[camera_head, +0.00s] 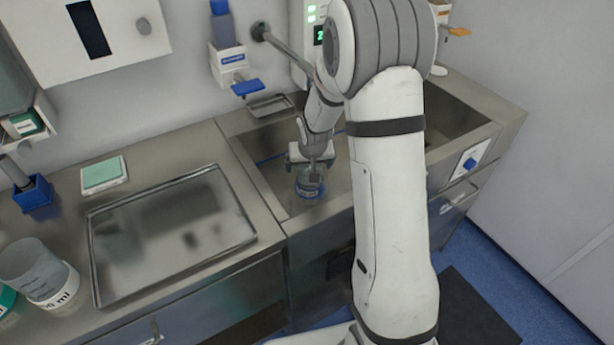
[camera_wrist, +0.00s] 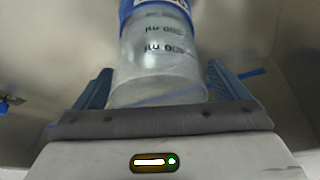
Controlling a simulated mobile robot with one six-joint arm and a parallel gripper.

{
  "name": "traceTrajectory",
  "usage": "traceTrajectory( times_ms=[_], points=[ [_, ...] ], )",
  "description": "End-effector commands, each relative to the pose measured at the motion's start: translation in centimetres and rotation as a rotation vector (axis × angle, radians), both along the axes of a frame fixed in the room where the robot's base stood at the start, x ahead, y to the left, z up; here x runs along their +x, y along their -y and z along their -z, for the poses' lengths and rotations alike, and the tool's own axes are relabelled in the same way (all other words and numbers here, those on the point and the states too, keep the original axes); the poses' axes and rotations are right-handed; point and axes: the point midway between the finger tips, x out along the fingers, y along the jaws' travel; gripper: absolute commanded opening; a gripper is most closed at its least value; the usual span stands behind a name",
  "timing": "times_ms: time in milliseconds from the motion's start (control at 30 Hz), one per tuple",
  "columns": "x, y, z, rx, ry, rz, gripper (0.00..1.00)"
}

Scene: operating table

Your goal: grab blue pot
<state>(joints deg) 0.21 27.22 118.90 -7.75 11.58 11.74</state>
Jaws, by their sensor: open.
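A clear pot with a blue band (camera_head: 309,189) stands in the steel sink, below the end of my arm. In the wrist view the same pot (camera_wrist: 163,50) is large, with a blue band at the top edge of the picture and dark, upside-down volume marks on its translucent wall. My gripper (camera_head: 311,172) is at the pot and partly covers it. In the wrist view my gripper (camera_wrist: 158,78) is open, with one blue-grey finger on each side of the pot. I cannot tell whether either finger touches it.
On the counter to the left lie an empty steel tray (camera_head: 240,243), a green-topped scale (camera_head: 103,175) and a clear beaker (camera_head: 35,268). A blue-levered dispenser (camera_head: 233,65) hangs on the wall behind.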

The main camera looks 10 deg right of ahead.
Motion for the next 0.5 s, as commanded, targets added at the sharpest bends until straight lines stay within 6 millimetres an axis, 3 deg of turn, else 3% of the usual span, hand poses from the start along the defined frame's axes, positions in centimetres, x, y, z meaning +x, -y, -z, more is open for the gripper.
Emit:
traceTrajectory(
  times_ms=[200, 500],
  points=[
    [0.03, -0.03, 0.02, 0.0, 0.001, 0.0, 0.94],
    [0.02, -0.07, 0.01, 0.0, 0.001, -0.001, 0.7]
  ],
)
